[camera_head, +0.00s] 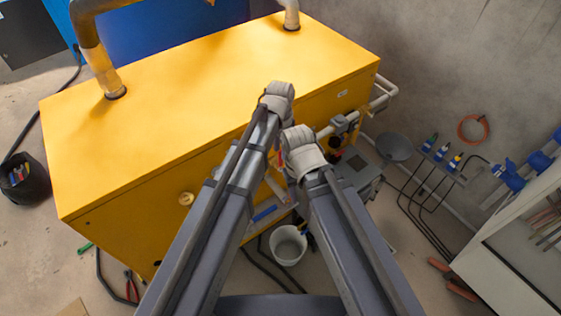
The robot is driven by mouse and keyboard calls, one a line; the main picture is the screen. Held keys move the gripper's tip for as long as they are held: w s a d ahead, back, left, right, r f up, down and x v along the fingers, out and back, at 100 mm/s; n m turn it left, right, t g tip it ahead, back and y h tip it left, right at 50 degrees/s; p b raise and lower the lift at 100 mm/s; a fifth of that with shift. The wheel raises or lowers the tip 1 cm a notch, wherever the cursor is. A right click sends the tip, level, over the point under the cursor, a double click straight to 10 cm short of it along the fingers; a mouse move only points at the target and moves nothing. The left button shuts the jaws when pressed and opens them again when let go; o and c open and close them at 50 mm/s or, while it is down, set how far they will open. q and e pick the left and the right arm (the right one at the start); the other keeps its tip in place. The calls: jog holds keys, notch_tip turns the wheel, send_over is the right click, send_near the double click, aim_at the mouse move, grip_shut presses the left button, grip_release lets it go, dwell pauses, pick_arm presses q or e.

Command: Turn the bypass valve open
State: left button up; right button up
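A pale pipe with grey fittings (340,124) runs along the right part of the yellow tank housing's front. Dark round parts (335,144) sit just below it. I cannot tell for sure which part is the bypass valve, or how its handle is set. My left arm (232,180) and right arm (340,215) reach up from the bottom to pale wrapped joints in front of the housing. The left joint is higher, and the right one is close to the pipe's left end. My gripper fingers are hidden among and below the arms, and I make out nothing held.
The yellow housing (200,85) fills the middle. A white bucket (289,245) stands on the floor below it, near a grey box (355,172). Bottles on a rack (441,153), a grey bowl (394,147) and a pale cabinet (480,275) are at right. Cables cross the floor.

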aim_at(280, 166)
pick_arm(q)
notch_tip(280, 166, down, 5)
jog(key=b, duration=0.4)
jog(key=shift+c, duration=0.3)
grip_shut()
dwell(1.0)
